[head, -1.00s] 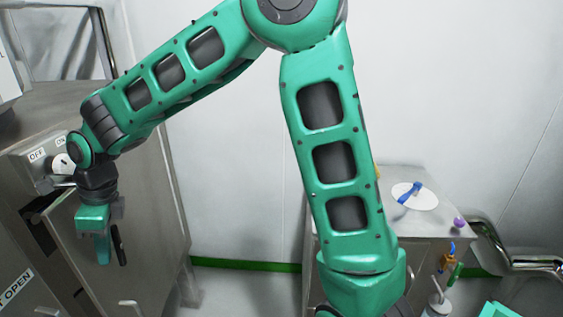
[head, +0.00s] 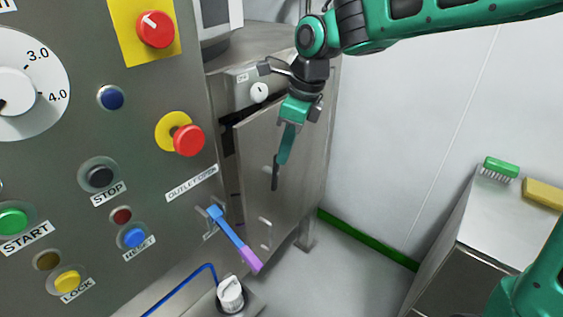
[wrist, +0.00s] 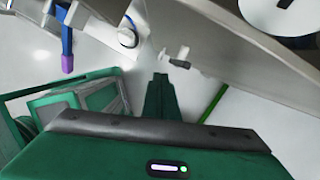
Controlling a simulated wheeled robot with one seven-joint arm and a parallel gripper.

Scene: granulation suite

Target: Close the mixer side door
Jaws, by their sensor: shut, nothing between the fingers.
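The mixer side door (head: 288,172) is a grey metal panel on the mixer's side, in the middle of the head view. It stands ajar, with a dark gap (head: 228,143) along its left edge. My gripper (head: 280,165) is shut and empty, pointing down in front of the door's face. I cannot tell whether it touches the door. In the wrist view my gripper's fingers (wrist: 160,95) point away, and a small handle (wrist: 178,60) shows just beyond them, beside a metal panel.
A blue and purple lever (head: 235,240) sticks out beside the door's lower left. The control panel (head: 100,135) with buttons fills the left. A white knob (head: 231,292) with a blue cable stands low. A counter (head: 515,210) holds brushes at right. The floor (head: 345,270) between is clear.

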